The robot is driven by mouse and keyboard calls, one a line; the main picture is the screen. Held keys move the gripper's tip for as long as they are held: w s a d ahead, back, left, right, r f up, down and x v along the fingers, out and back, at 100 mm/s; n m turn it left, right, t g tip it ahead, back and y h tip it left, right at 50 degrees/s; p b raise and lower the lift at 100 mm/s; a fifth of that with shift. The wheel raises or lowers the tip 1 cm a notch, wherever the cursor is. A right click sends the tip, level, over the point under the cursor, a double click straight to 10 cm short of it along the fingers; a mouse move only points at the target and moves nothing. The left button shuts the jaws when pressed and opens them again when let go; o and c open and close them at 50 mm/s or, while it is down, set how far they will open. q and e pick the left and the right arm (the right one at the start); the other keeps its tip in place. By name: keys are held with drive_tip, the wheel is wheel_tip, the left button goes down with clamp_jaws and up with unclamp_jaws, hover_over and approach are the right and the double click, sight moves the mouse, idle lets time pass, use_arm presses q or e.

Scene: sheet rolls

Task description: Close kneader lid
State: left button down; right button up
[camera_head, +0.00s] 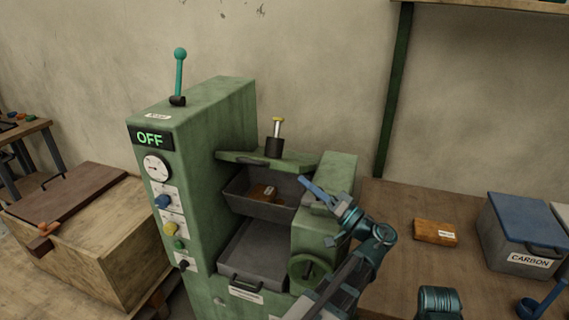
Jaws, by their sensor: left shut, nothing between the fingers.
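The green kneader (208,150) stands in the middle, with a lit OFF sign on its tall cabinet. Its dark kneading chamber (240,190) is uncovered toward me and holds a small brown block (262,193). A green lid-like plate (240,157) lies along the chamber's back edge, with a black and yellow-topped post (275,138) at it. My left gripper (312,188) is shut and empty, above the chamber's right side by the green housing. Whether it touches anything cannot be told.
A grey tray (255,252) sits below the chamber. A green-knobbed lever (179,75) rises from the cabinet top. On the right table are a brown block (435,232) and a blue-lidded CARBON bin (520,245). A wooden chest (90,250) stands left.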

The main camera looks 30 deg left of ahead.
use_arm(q)
drive_tip(key=s+a+r+m+g+h+p, duration=0.1)
drive_tip(key=s+a+m+h+p, duration=0.15)
drive_tip(key=a+h+p, duration=0.65)
drive_tip(key=s+a+r+m+g+h+p, duration=0.1)
drive_tip(key=s+a+r+g+h+p, duration=0.15)
drive_tip(key=a+p, duration=0.65)
wheel_tip(320, 180, up, 15)
drive_tip(key=t+h+p, duration=0.6)
drive_tip(key=h+p, duration=0.2)
drive_tip(key=p, duration=1.6)
drive_tip(key=shift+f, duration=0.15)
drive_tip(key=shift+w+d+f, duration=0.1)
drive_tip(key=b, duration=1)
hover_over(248, 161)
drive_tip(key=w, duration=0.1)
drive_tip(key=f, duration=0.9)
drive_tip(key=shift+w+a+f, duration=0.15)
drive_tip(key=shift+a+f, duration=0.05)
drive_tip(key=shift+a, duration=0.05)
drive_tip(key=shift+s+d+f+b, duration=0.1)
drive_tip(key=shift+s+f+b, duration=0.1)
drive_tip(key=shift+f+b, duration=0.3)
drive_tip(key=shift+s+f+b, duration=0.2)
drive_tip(key=shift+f+b, duration=0.1)
drive_tip(key=shift+f, duration=0.3)
drive_tip(key=shift+s+f+b, duration=0.25)
drive_tip(key=shift+f+b, duration=0.25)
